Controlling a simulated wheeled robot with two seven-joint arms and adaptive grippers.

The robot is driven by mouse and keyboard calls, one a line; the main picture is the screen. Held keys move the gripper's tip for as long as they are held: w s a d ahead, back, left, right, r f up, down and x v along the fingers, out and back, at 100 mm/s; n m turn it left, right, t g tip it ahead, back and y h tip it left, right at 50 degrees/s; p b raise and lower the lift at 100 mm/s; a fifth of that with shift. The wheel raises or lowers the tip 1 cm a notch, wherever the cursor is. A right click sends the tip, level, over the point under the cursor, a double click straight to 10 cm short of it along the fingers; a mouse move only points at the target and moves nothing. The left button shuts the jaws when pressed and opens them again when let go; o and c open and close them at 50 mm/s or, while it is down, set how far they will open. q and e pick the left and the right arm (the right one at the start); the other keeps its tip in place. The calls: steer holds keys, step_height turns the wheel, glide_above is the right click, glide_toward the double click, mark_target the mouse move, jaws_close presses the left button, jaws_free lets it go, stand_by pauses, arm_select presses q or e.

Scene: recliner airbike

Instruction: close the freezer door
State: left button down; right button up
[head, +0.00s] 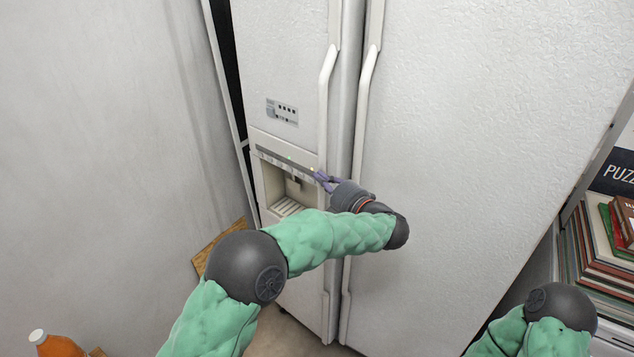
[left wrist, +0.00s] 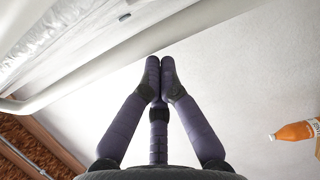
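The freezer door (head: 285,60) is the narrow left door of a white two-door fridge, with a water and ice dispenser (head: 290,195) and a long vertical handle (head: 325,100). A grey strip of its side edge shows beside the right door (head: 480,130), so it seems to stand slightly ajar. My left gripper (head: 321,179) is in front of the door, by the dispenser's upper right side near the handle. In the left wrist view its fingertips (left wrist: 160,66) are together with nothing between them. Contact with the door cannot be told. My right gripper is out of view.
A plain wall (head: 100,130) stands close on the left. An orange bottle (head: 56,345) is at the bottom left and also shows in the left wrist view (left wrist: 295,131). A shelf with stacked books (head: 600,250) is at the right. Little floor shows below the fridge.

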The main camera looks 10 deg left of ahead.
arm_select(q)
steer(key=shift+w+d, duration=0.7)
steer(key=shift+w, duration=0.1)
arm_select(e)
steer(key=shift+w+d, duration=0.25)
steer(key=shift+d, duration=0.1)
